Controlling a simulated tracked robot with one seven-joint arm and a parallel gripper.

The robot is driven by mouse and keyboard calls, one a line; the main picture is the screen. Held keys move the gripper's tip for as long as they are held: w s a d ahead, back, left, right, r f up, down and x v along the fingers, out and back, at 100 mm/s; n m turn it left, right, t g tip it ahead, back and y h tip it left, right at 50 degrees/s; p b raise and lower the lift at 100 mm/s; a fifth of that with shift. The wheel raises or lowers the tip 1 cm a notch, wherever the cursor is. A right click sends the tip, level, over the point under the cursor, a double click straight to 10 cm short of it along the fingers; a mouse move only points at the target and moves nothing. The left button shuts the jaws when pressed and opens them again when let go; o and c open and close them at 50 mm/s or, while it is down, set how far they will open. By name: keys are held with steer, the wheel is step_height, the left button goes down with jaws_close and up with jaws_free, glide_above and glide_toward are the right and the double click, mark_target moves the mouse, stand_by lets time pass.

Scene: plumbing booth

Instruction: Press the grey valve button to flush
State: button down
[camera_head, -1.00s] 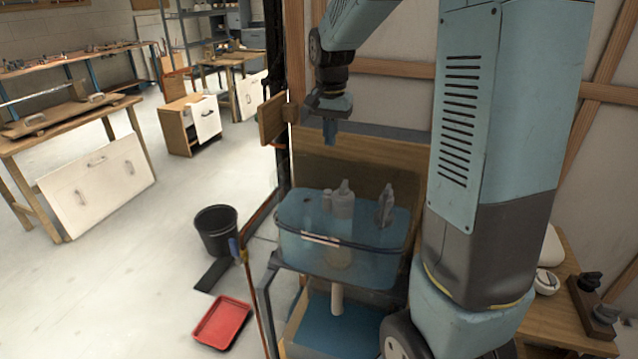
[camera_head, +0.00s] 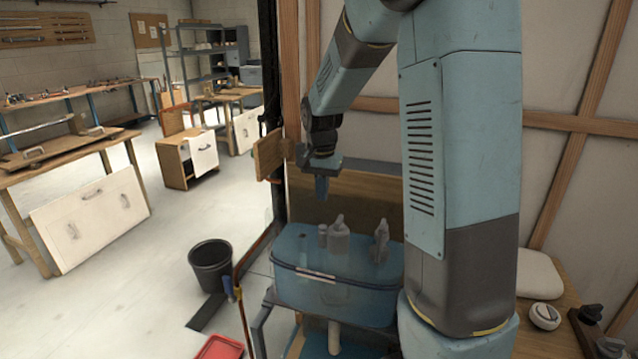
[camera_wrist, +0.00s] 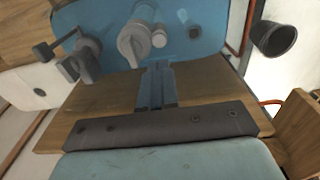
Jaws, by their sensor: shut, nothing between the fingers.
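A translucent blue tank (camera_head: 345,295) stands on a frame in front of my arm. Inside it are a tall grey valve part (camera_head: 338,240), a small grey cylinder (camera_head: 323,236) beside it and another grey fitting (camera_head: 381,242) to the right. In the wrist view, the rounded grey valve (camera_wrist: 134,42) and the cylinder (camera_wrist: 160,37) lie just beyond my fingertips. I cannot tell which surface is the button. My gripper (camera_head: 321,190) is shut and empty, pointing down above the tank's back edge, apart from the valve. Its shut fingers also show in the wrist view (camera_wrist: 157,85).
A wooden board (camera_head: 358,200) stands behind the tank. A black bucket (camera_head: 211,265) and a red tray (camera_head: 220,347) are on the floor to the left. A wooden side table (camera_head: 560,335) with a white lid and fittings is at right.

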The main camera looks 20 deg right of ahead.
mark_target(323, 226)
step_height(323, 226, down, 9)
steer(key=shift+w+d+r, duration=0.1)
steer(key=shift+w, duration=0.05)
